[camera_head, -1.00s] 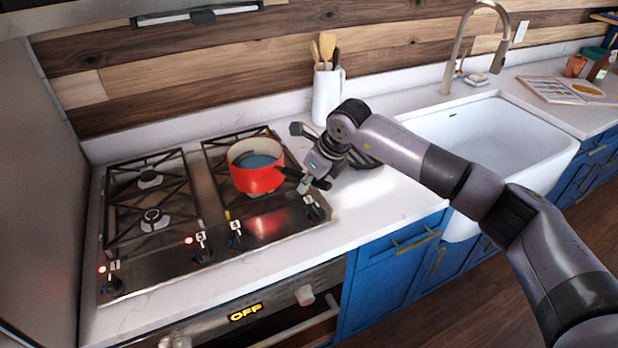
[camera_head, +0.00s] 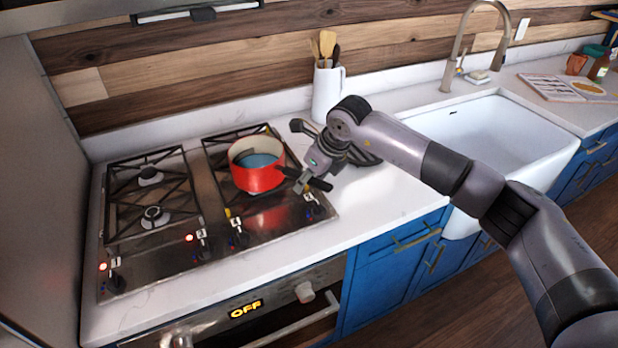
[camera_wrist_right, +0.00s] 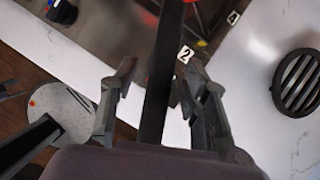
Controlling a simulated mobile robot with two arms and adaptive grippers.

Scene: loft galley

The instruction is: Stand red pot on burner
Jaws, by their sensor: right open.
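The red pot (camera_head: 257,177), blue-grey inside, stands upright over the right-hand grate (camera_head: 215,158) of the cooktop. The burner beneath it is hidden. Its black handle (camera_head: 318,183) points right, towards the counter. My right gripper (camera_head: 305,181) is at the handle. In the right wrist view, the handle (camera_wrist_right: 160,90) runs between the two open fingers of the gripper (camera_wrist_right: 153,92), one on each side, with no clear grip on it. Two bare burners (camera_head: 150,177) (camera_head: 155,217) show on the left grate. My left gripper is not in view.
Knobs with number tags line the cooktop's front; red lights glow by tags 1 (camera_head: 115,262) and 3 (camera_head: 201,234). A round black slatted trivet (camera_wrist_right: 297,82) lies beside my gripper. A white utensil jug (camera_head: 327,92) stands behind it. The sink (camera_head: 500,130) is right.

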